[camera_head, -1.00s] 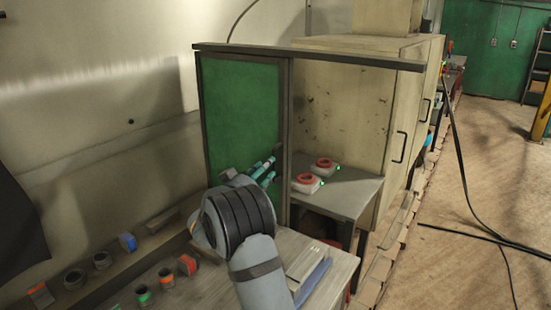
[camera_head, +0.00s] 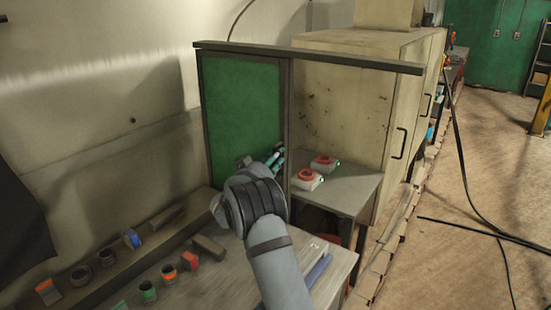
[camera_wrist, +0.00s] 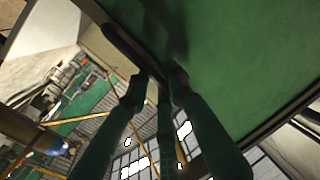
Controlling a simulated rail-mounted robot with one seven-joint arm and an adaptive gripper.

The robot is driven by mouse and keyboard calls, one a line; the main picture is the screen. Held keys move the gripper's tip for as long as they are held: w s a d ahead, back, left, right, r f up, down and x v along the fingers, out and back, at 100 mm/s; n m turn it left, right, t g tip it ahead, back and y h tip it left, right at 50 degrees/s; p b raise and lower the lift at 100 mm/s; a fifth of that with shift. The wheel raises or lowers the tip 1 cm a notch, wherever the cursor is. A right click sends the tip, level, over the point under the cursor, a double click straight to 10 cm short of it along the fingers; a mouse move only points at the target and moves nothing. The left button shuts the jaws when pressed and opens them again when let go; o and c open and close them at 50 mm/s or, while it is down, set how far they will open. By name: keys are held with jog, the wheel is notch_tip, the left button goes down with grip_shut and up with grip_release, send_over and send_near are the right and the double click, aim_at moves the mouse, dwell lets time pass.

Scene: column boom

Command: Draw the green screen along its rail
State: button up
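The green screen (camera_head: 240,110) hangs in a dark frame under a dark overhead rail (camera_head: 310,57). It covers the left part of the opening, and the right part is uncovered. My gripper (camera_head: 274,160) is in front of the screen's lower right part, near its dark right edge. My arm partly hides it in the head view. In the wrist view, the fingertips of my gripper (camera_wrist: 156,86) are apart, with a gap between them. A dark bar (camera_wrist: 128,45) along the green screen (camera_wrist: 235,60) runs down to the fingertips. I cannot tell whether they touch it.
Two white units with red rings (camera_head: 315,170) stand on a grey table (camera_head: 345,190) right of the screen. A ledge with several small parts (camera_head: 110,258) runs along the left wall. A beige cabinet (camera_head: 345,95) stands behind. Cables lie on the right floor.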

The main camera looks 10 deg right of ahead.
grip_shut()
dwell(0.4)
